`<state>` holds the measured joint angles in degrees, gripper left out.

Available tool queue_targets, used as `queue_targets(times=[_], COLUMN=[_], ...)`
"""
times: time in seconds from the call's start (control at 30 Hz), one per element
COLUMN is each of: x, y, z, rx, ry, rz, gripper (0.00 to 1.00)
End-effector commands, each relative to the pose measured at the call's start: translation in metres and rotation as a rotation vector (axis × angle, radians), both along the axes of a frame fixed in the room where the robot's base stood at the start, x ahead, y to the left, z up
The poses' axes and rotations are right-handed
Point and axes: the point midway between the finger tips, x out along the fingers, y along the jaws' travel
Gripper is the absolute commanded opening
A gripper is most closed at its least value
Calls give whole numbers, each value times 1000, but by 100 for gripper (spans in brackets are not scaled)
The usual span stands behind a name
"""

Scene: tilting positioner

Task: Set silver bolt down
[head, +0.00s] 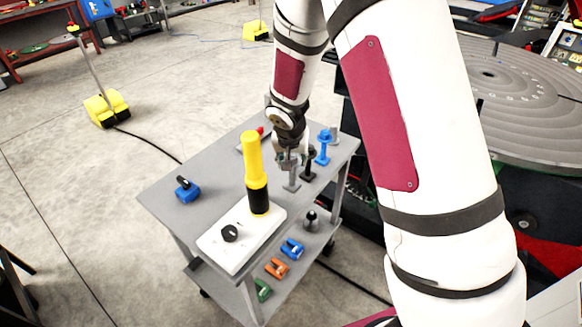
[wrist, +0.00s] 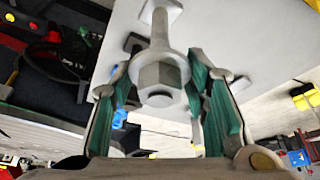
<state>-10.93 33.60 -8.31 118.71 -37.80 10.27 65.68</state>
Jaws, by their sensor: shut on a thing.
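The silver bolt (head: 292,179) is under my gripper (head: 287,160) at the right part of the grey cart top (head: 170,205). In the wrist view the bolt (wrist: 158,75) shows its hex part and round flange between the green-padded fingers of my gripper (wrist: 165,95), with its shank pointing away toward the grey surface. My gripper is shut on the bolt. Whether the bolt's far end touches the cart top cannot be told. A black bolt (head: 309,163) and a blue bolt (head: 323,148) stand upright just to the right.
A white box (head: 225,240) with a black knob and a yellow-and-black cylinder (head: 253,160) stands at the cart's front. A blue part (head: 187,190) lies at the left, with bare top around it. Blue, orange and green parts (head: 276,268) lie on the lower shelf.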

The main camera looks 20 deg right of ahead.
Motion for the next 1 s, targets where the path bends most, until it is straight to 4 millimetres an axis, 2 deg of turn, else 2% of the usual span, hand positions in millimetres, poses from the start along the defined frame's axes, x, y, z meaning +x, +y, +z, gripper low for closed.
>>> queue_targets(times=[0.17,0.43,0.87,0.9,0.97,1.0], x=[4,4,5,4,4,4], y=[4,4,3,3,3,3], z=[-5,-32,-38,-38,-38,-38], rx=[0,0,0,0,0,0], ry=[0,1,0,1,1,1], rz=[0,2,0,0,0,0], gripper=[0,0,0,51,62,62])
